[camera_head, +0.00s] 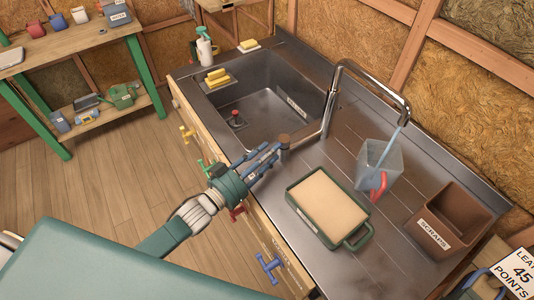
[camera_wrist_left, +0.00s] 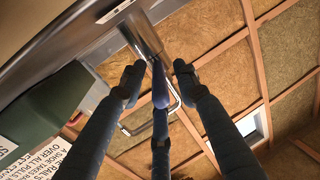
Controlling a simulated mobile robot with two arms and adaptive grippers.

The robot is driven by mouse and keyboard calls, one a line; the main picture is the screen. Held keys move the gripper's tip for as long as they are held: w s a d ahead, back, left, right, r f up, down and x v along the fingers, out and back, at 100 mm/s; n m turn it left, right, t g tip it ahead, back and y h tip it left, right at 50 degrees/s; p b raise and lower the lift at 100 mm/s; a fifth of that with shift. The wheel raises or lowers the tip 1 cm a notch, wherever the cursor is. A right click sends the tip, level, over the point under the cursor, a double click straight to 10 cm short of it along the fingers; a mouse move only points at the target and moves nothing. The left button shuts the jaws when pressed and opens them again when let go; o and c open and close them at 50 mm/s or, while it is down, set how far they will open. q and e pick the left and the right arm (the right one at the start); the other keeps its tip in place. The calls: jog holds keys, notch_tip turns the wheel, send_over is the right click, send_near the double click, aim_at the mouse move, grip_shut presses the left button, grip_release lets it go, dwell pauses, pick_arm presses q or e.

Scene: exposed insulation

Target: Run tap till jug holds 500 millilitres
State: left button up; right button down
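The clear jug (camera_head: 392,157) with a red handle (camera_head: 378,186) stands on the metal counter under the tap's curved spout (camera_head: 372,80). A bluish streak, which looks like running water, joins the spout's end to the jug. Its level and marks are too small to read. Contact with the knob cannot be told.
A green-rimmed tray (camera_head: 359,238) lies in front of the jug, and a brown SCRAPS bin (camera_head: 449,220) stands to its right. The sink (camera_head: 262,95) is left of the tap. A dark shape at bottom right is unclear.

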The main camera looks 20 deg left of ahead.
pick_arm(q)
jog(key=shift+s+a+f, duration=0.1)
jog(key=shift+s, duration=0.2)
jog(key=v, duration=1.1)
jog(key=shift+s, duration=0.2)
jog(key=shift+a, duration=0.1)
dwell(6.3)
